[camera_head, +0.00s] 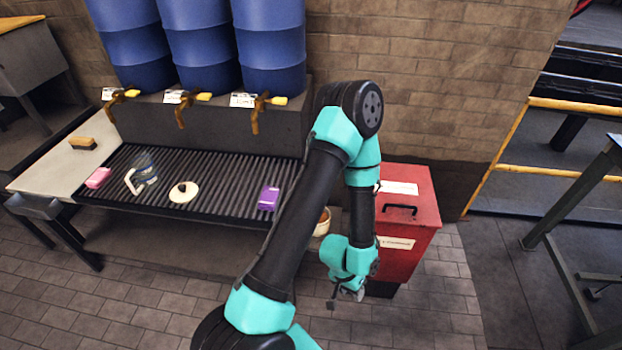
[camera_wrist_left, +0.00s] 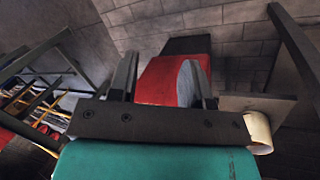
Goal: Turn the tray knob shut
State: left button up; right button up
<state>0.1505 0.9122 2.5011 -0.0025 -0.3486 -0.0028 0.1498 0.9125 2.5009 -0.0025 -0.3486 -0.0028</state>
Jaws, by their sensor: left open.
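Three brass taps with yellow handles stick out below the blue barrels: a left tap (camera_head: 120,97), a middle tap (camera_head: 184,106) and a right tap (camera_head: 259,108). They hang above a dark ribbed tray (camera_head: 228,160). I cannot tell which part is the tray knob. My left gripper (camera_head: 346,296) hangs low in front of the red cabinet (camera_head: 410,215), well away from the taps. In the left wrist view, my left gripper (camera_wrist_left: 162,65) is open, its fingers apart with nothing held between them. The cabinet shows behind them. My right gripper is not in view.
On the tray lie a pink block (camera_head: 98,178), a clear jar with a white handle (camera_head: 144,172), a cream disc (camera_head: 184,193) and a purple box (camera_head: 269,198). A brush (camera_head: 83,143) lies on the left ledge. A pale pot (camera_head: 322,222) is partly hidden by my arm.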

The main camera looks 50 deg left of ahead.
pick_arm(q)
jog(key=shift+w, duration=0.1)
jog(key=w+a+r+n+t, duration=0.1)
jog(key=w+a+r+n, duration=0.45)
jog(key=a, duration=0.55)
jog(key=w+a+r+n, duration=0.2)
jog(key=w+a+n, duration=0.5)
jog(key=w+a, duration=0.25)
jog(key=s+a+r+n, duration=0.2)
jog(key=a+r+n, duration=0.9)
jog(key=a+r, duration=0.7)
jog(key=a, duration=0.4)
jog(key=shift+s+a+t, duration=0.15)
jog(key=shift+a+t, duration=0.05)
jog(key=shift+t, duration=0.2)
jog(key=x, duration=1.7)
jog(key=shift+f, duration=0.2)
